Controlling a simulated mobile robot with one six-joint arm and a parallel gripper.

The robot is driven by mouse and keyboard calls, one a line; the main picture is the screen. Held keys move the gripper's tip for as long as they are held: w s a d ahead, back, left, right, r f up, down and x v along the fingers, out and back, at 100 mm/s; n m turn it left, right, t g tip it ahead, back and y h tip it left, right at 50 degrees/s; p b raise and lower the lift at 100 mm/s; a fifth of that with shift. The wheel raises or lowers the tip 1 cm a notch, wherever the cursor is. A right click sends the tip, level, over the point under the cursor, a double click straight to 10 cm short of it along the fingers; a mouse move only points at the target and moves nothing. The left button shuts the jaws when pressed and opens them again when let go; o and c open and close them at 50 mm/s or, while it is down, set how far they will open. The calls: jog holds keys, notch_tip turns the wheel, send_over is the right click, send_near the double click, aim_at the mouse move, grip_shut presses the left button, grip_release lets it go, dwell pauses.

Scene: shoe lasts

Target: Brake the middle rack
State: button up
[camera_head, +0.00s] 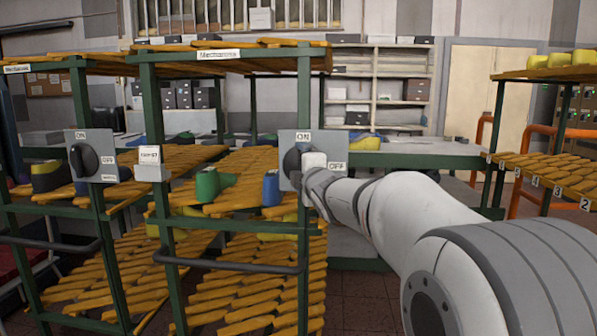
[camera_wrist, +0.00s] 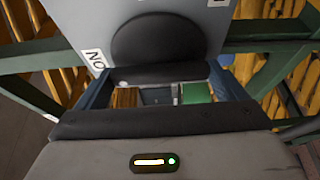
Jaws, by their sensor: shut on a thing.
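The middle rack (camera_head: 147,107) has green posts and slatted orange shelves, with a sign on top. A grey brake plate (camera_head: 286,140), marked ON at the top and OFF at the right, is fixed to its right front post. The black knob (camera_head: 291,160) on it is partly hidden behind my gripper (camera_head: 312,163). In the wrist view, the round knob base (camera_wrist: 158,38) and its black bar handle (camera_wrist: 155,75) lie in front of my gripper (camera_wrist: 160,85), the bar between the bluish jaws. The jaws are shut on the knob handle. The pointing direction is unclear.
The left rack (camera_head: 78,95) carries a similar ON/OFF plate (camera_head: 92,140) with a black knob. Green and blue lasts (camera_head: 208,184) stand on the middle rack's shelf. A dark handle bar (camera_head: 230,263) crosses its front. Another rack (camera_head: 545,165) with numbered slots stands at right.

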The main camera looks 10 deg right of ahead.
dwell(0.4)
jog(key=o, duration=0.7)
jog(key=shift+a, duration=0.1)
jog(key=s, duration=0.7)
jog(key=shift+s+d, duration=0.35)
jog(key=shift+s, duration=0.05)
